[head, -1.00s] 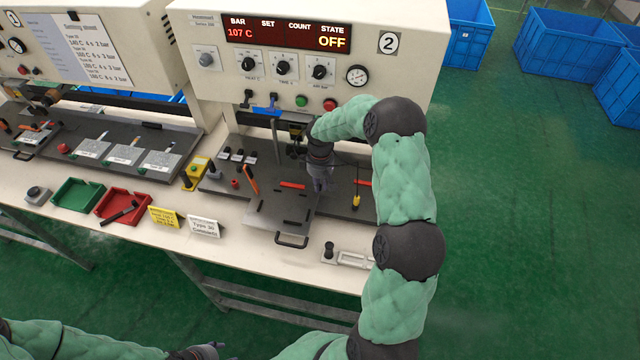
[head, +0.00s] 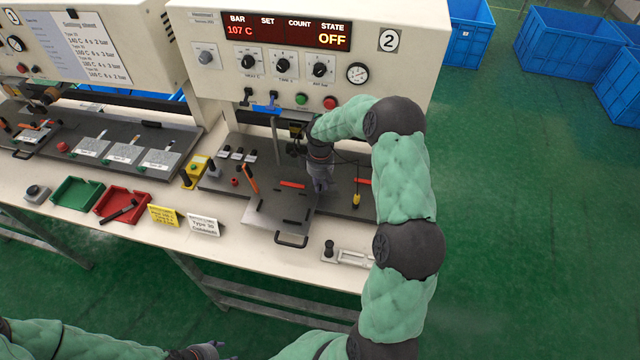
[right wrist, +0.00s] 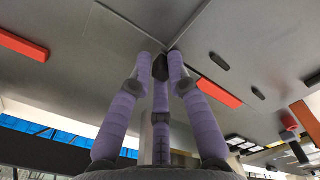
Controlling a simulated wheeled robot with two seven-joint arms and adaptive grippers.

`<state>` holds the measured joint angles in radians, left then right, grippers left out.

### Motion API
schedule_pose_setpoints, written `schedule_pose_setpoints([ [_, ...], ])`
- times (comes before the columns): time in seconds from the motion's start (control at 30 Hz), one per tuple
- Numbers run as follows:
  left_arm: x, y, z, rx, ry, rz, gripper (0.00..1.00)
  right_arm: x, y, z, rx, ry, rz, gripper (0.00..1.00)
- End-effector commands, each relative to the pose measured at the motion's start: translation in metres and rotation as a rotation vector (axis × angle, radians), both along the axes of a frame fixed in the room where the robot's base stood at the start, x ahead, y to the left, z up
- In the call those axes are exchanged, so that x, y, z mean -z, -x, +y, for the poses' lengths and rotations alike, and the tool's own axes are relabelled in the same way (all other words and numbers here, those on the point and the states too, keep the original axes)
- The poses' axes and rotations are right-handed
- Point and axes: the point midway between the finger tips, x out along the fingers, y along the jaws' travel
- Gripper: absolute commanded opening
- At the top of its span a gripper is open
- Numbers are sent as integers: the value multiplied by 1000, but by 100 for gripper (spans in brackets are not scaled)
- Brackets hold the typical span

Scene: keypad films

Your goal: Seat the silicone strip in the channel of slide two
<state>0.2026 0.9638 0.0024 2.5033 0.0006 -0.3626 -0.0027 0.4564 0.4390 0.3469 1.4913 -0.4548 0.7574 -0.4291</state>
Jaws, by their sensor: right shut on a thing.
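Slide two is the grey plate (head: 268,216) in front of the press marked 2, with a black loop handle (head: 291,240) at its front. Small black bars lie on it; I cannot make out the channel. My right gripper (head: 321,190) is low over the plate's right part. In the right wrist view its purple fingers (right wrist: 161,62) are shut on a small dark piece (right wrist: 160,68), mostly hidden. I cannot tell whether it is the silicone strip. Orange-red bars (head: 292,184) lie left and right of the gripper. My left gripper (head: 203,351) shows only partly at the bottom edge.
The press (head: 290,60) stands close behind, its display reading 107 C and OFF. Green (head: 77,194) and red (head: 121,205) trays and two small signs stand to the left. A pale fixture with a black knob (head: 329,249) lies at the front right.

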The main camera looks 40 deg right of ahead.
Motion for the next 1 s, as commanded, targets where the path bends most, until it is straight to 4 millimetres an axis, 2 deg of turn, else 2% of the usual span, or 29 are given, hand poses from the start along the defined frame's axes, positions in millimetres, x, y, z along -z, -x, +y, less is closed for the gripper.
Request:
schedule_pose_setpoints([
  [0.73,3,0,0,0,0,0,52,11,3,4,-3,-6,10,0],
  [0.77,3,0,0,0,0,0,52,11,4,4,-3,-7,11,27],
  [0.83,3,0,0,0,0,0,52,11,4,4,-3,-7,11,46],
  [1.0,3,0,0,0,0,0,52,11,3,3,-2,-6,10,46],
])
